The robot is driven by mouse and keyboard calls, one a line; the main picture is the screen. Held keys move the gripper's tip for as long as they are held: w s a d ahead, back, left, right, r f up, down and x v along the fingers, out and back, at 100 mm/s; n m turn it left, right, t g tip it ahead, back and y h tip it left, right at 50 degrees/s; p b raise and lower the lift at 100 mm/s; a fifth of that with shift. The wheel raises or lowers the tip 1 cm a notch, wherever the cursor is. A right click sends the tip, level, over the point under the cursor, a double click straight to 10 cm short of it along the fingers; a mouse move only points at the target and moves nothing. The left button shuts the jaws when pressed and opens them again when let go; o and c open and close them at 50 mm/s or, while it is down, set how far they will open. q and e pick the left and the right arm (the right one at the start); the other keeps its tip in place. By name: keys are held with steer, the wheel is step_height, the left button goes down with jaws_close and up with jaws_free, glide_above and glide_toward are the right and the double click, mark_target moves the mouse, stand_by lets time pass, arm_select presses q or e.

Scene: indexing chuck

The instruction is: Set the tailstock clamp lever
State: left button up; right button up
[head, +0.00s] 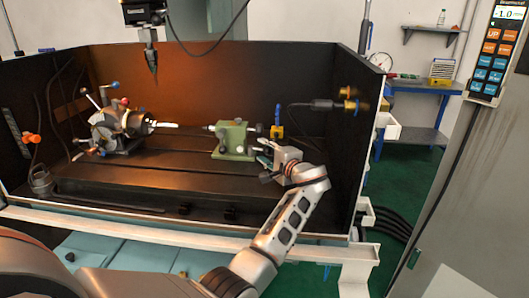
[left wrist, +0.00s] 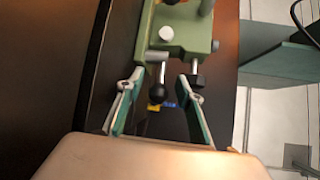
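The green tailstock (head: 232,138) stands on the dark machine bed, right of the indexing chuck (head: 122,126). In the left wrist view its green body (left wrist: 180,28) fills the top middle. A short lever with a black ball knob (left wrist: 156,91) hangs from it between my fingers. A second black-ended stem (left wrist: 197,81) shows near the right finger. My left gripper (head: 264,153) is just right of the tailstock, fingers toward it. In the left wrist view my left gripper (left wrist: 162,78) is open around the knob; I cannot tell whether either finger touches anything. My right gripper is out of view.
The dark enclosure wall (head: 362,150) stands close on the right of my arm. A cable with a brass fitting (head: 348,100) sticks out from that wall. A spindle tool (head: 152,60) hangs above the chuck. A control pendant (head: 490,50) is at the far right.

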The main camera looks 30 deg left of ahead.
arm_select(q)
steer(key=v, duration=0.7)
steer(key=shift+s+d+r, duration=0.1)
steer(key=shift+s+d, duration=0.05)
steer(key=shift+d, duration=0.1)
stand_by(0.6)
